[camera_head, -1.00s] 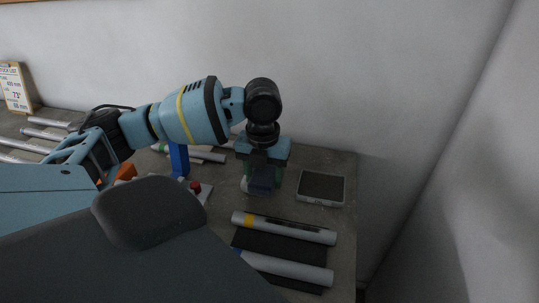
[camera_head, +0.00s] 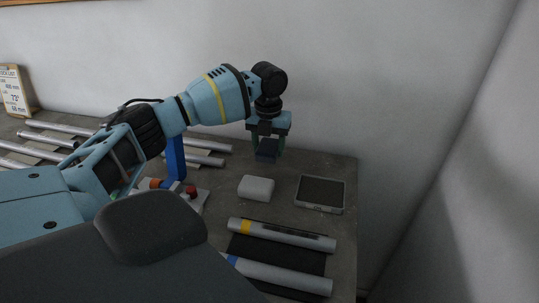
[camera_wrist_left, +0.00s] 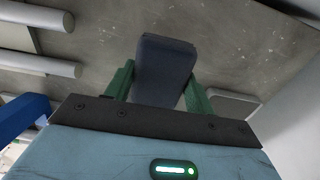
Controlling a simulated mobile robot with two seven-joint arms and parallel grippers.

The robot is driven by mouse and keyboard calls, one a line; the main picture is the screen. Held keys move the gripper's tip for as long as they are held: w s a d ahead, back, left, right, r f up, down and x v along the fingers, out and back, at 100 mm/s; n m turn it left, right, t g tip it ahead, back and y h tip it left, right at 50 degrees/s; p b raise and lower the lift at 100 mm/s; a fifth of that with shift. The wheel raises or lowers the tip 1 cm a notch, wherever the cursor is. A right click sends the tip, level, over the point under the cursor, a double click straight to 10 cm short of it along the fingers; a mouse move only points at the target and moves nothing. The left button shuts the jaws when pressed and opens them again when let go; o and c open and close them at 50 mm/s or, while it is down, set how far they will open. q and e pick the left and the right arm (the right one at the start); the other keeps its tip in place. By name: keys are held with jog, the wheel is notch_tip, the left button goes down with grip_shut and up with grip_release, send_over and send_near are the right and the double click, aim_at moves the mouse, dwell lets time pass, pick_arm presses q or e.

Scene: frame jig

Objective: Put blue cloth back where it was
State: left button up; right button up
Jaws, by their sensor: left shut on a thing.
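The blue cloth (camera_head: 267,149) is a small dark blue block-like piece. My left gripper (camera_head: 268,143) is shut on it and holds it above the back of the table. In the left wrist view the cloth (camera_wrist_left: 165,62) sits between the two green fingers of the left gripper (camera_wrist_left: 160,85), with bare grey tabletop beyond it. My right gripper is in neither view.
A white rounded block (camera_head: 256,188) stands in front of the held cloth. A grey tray with a dark inside (camera_head: 320,192) lies to its right. Tubes on a dark mat (camera_head: 278,252) lie nearer. A blue post (camera_head: 175,158) and several tubes (camera_head: 205,144) are at left.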

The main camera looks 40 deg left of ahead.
aim_at(269, 144)
pick_arm(q)
jog(key=shift+w+a, duration=0.2)
jog(key=shift+w, duration=0.1)
jog(key=shift+f, duration=1.75)
jog(key=shift+f, duration=0.1)
jog(key=o, duration=0.9)
notch_tip(269, 144, up, 12)
jog(key=shift+r, duration=0.15)
